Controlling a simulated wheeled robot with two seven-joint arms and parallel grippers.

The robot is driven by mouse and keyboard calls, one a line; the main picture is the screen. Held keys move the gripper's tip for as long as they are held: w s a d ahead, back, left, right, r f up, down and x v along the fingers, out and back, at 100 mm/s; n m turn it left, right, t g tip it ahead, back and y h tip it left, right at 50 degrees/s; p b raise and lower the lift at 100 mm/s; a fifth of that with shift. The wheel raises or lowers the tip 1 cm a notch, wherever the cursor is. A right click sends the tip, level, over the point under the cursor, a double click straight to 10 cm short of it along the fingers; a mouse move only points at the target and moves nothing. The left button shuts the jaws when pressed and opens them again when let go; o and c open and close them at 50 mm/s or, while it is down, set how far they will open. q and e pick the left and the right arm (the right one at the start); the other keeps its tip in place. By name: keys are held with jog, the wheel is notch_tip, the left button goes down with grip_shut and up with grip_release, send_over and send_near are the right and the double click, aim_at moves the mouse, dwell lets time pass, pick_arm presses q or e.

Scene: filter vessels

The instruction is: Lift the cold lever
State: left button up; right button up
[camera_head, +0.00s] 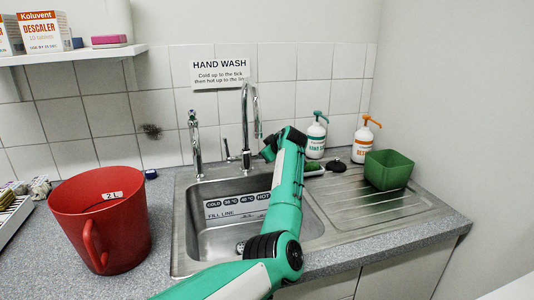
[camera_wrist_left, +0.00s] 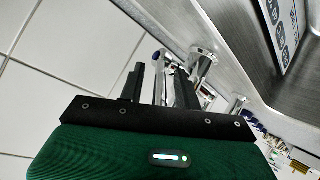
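The chrome gooseneck tap (camera_head: 246,120) stands at the back of the sink, with a thin upright lever (camera_head: 227,150) at its left. My left gripper (camera_head: 268,148) is at the right of the tap's base, mostly hidden behind my forearm. In the left wrist view, my left gripper (camera_wrist_left: 160,88) has its two dark fingers apart. A slim chrome piece with a blue end (camera_wrist_left: 157,58) shows in the gap, seemingly a lever; I cannot tell whether it touches a finger. A chrome cylinder (camera_wrist_left: 203,66) is just right of it. My right gripper is not in view.
A second chrome tap (camera_head: 194,140) stands left. The steel sink (camera_head: 190,258) has a red jug (camera_head: 105,220) at its left. A green tub (camera_head: 389,170) and two pump bottles, teal-topped (camera_head: 316,140) and orange-topped (camera_head: 363,142), are at the right. The tiled wall is close behind.

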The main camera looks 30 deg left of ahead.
pick_arm(q)
jog(key=shift+d, duration=0.1)
